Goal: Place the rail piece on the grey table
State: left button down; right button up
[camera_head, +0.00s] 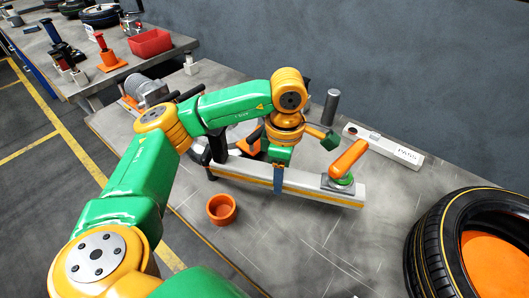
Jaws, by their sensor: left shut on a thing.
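The rail piece (315,189) is a long pale grey bar with a yellow stripe along its side. It lies roughly level across the middle of the grey table (285,245), angled down to the right. My left gripper (279,177) is shut on it near its middle, with a blue finger in front of its near side. Whether the rail touches the table or hangs slightly above it I cannot tell. My left arm hides part of the area behind the rail. My right gripper is not in view.
An orange lever with a green base (345,163) is at the rail's right end. An orange cup (221,209) stands in front. A grey cylinder (330,107) and a white "PASS" block (383,146) are behind. A tyre (450,245) fills the lower right. The front middle is clear.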

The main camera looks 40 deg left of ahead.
aim_at(315, 185)
pick_arm(q)
jog(key=d, duration=0.1)
jog(key=d+p, duration=0.1)
jog(key=shift+w+d+f, duration=0.25)
jog(key=shift+w+d, duration=0.05)
jog(key=shift+d, duration=0.05)
jog(key=d+f, duration=0.1)
jog(key=f, duration=0.1)
jog(key=d+f, duration=0.2)
jog(key=w+d+f+p, duration=0.1)
jog(key=f, duration=0.1)
jog(key=shift+d, duration=0.2)
jog(key=f+p, duration=0.1)
jog(key=f, duration=0.2)
jog(key=shift+d+f+p, duration=0.15)
jog(key=shift+d+p, duration=0.05)
jog(key=shift+p, duration=0.15)
jog(key=shift+f, duration=0.15)
jog(key=shift+c, duration=1.4)
grip_release()
jog(key=shift+s, duration=0.1)
notch_tip(315, 185, up, 12)
jog(key=b, duration=0.3)
